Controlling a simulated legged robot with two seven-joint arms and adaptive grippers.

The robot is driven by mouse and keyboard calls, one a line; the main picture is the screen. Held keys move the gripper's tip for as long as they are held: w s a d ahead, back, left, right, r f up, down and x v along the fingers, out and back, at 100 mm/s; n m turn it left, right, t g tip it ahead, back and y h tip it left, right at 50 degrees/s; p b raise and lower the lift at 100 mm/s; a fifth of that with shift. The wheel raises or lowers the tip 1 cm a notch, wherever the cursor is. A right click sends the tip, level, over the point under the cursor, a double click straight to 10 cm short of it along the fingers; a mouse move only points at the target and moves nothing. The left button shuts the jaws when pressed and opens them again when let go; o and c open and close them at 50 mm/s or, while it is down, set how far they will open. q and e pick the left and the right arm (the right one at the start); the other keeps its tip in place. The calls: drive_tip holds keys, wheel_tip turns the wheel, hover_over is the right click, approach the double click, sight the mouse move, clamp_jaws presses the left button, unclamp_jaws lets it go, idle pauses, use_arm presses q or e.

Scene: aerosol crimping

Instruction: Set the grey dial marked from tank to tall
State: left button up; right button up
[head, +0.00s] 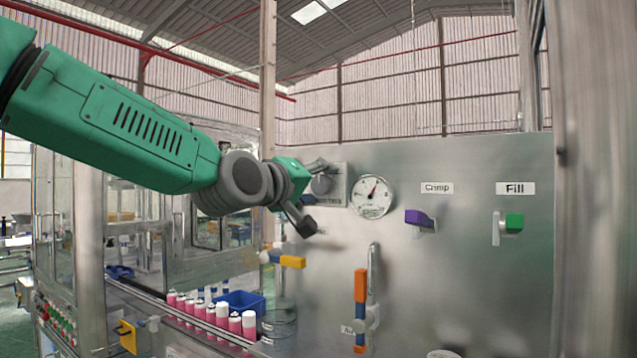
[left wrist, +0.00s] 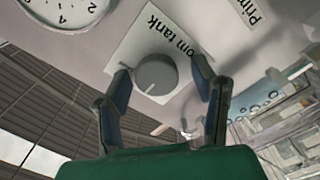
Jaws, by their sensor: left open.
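The grey dial (head: 321,184) sits on a white plate on the steel panel, left of the round gauge. In the left wrist view the dial (left wrist: 157,74) shows a white line on its face pointing to the lower left. My left gripper (head: 314,197) is open at the dial. In the left wrist view its fingers (left wrist: 162,72) stand on either side of the knob, with visible gaps. No mark reading "tall" is legible. My right gripper is not in view.
A round gauge (head: 371,196) is just right of the dial. A purple handle (head: 420,218) under "Crimp" and a green one (head: 514,223) under "Fill" stick out farther right. A yellow handle (head: 292,262) and an orange lever (head: 361,286) are below. Pink cans (head: 235,323) stand lower left.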

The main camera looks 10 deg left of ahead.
use_arm(q)
drive_tip(key=shift+d, duration=0.1)
drive_tip(key=c, duration=1.2)
drive_tip(key=shift+f+n, duration=0.15)
drive_tip(key=shift+n, duration=0.15)
drive_tip(key=n+b, duration=0.1)
drive_tip(key=n, duration=0.3)
drive_tip(key=shift+f, duration=0.15)
drive_tip(key=shift+f+n+b, duration=0.1)
drive_tip(key=shift+n+b, duration=0.55)
drive_tip(key=shift+n, duration=1.45)
drive_tip(key=o, duration=1.2)
drive_tip(key=shift+w, duration=0.1)
